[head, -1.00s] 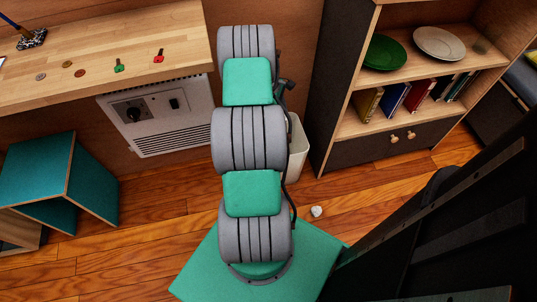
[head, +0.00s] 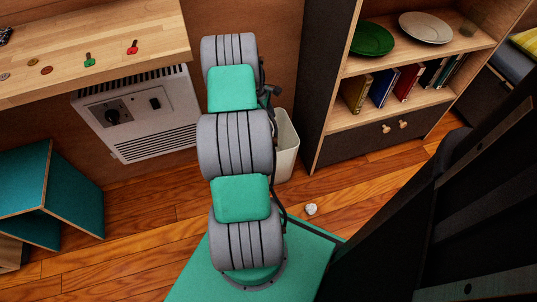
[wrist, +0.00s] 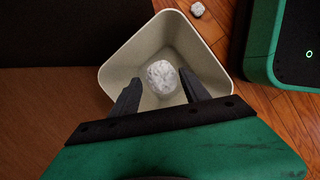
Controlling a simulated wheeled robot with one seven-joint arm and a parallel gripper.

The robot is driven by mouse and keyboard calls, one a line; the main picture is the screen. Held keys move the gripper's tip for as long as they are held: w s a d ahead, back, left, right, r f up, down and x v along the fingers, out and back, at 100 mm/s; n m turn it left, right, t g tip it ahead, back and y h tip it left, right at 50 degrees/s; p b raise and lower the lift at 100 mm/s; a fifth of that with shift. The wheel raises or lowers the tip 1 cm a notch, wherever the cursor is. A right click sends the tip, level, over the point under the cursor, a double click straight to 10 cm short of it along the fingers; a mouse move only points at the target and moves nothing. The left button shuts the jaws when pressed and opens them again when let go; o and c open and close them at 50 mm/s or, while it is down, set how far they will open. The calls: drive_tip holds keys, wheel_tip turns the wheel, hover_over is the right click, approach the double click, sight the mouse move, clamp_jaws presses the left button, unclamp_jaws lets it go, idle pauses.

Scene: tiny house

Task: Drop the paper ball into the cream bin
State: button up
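The cream bin (head: 286,150) stands on the floor by the dark bookcase, partly hidden behind my arm in the head view. In the wrist view I look down into the open bin (wrist: 112,77). A white crumpled paper ball (wrist: 162,77) shows within the bin's opening, between and beyond my fingertips. A gap shows on both sides of it, and I cannot tell whether it rests on the bin's bottom. My gripper (wrist: 159,80) is open above the bin. In the head view my gripper is hidden behind my arm.
Another small white crumpled ball (head: 311,209) lies on the wooden floor outside the bin; the wrist view shows it too (wrist: 197,9). The bookcase (head: 328,115) is right of the bin. A wall heater (head: 135,115) and a teal stool (head: 70,195) are left.

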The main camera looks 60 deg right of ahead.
drive_tip(key=o, duration=0.3)
drive_tip(key=p+v, duration=0.2)
drive_tip(key=v, duration=0.5)
drive_tip(key=shift+w+a+r, duration=0.1)
drive_tip(key=shift+w+r, duration=0.05)
drive_tip(key=shift+r, duration=0.2)
